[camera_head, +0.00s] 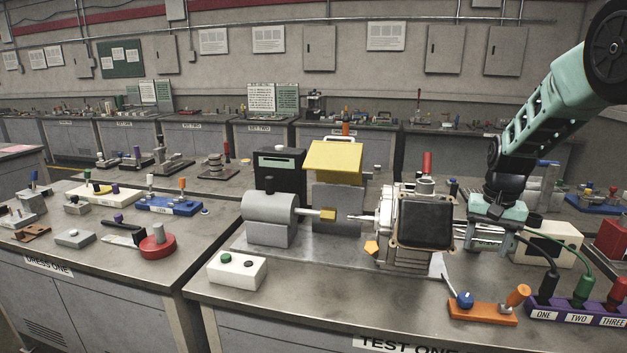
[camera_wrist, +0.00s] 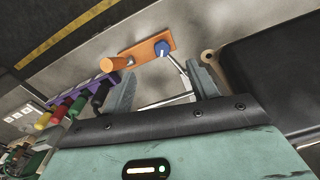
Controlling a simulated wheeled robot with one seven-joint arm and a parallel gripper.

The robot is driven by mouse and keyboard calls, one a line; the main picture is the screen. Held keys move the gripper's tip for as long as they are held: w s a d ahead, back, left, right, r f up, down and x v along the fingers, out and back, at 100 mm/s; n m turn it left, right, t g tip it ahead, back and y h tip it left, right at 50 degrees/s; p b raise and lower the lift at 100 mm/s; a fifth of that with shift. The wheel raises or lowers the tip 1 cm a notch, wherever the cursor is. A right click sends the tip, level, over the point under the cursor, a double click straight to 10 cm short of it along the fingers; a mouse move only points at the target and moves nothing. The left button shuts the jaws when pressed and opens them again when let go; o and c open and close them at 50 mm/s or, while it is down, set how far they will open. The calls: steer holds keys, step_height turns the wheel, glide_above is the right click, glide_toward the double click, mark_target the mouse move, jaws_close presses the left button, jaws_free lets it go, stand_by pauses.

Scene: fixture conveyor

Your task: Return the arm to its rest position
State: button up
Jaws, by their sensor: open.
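My arm (camera_head: 545,110) reaches down from the upper right in the head view. My gripper (camera_head: 480,240) is low over the right part of the test bench, just right of the grey machine with a black square face (camera_head: 425,225). In the wrist view, the two fingers of my gripper (camera_wrist: 163,90) are spread apart with nothing held between them. Beyond them lies an orange block with a blue knob (camera_wrist: 147,52). The black face (camera_wrist: 285,75) is close to the right finger. I cannot tell in the head view whether the gripper touches the machine.
The orange block (camera_head: 483,312) and a purple block with labelled plugs and cables (camera_head: 580,315) lie at the front right. A white box (camera_head: 545,245) stands behind the gripper's right side. A yellow-hooded unit (camera_head: 335,165) stands left. Bare bench (camera_head: 340,300) lies in front.

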steer(key=s+a+r+n+t, duration=0.1)
steer(key=s+a+n, duration=0.25)
steer(key=s, duration=0.75)
steer(key=s+a+n+t, duration=0.15)
steer(key=s+a, duration=0.35)
steer(key=s, duration=0.6)
steer(key=s+a+r+n+g, duration=0.1)
steer(key=s+a+n, duration=0.3)
steer(key=a, duration=0.5)
steer(key=s+a+r+n+g, duration=0.1)
steer(key=s+a+n, duration=0.3)
steer(key=s+a, duration=0.5)
steer(key=shift+s+a+r+g+y, duration=0.15)
steer(key=shift+s+a+g+y, duration=0.1)
steer(key=shift+a+g+y, duration=0.15)
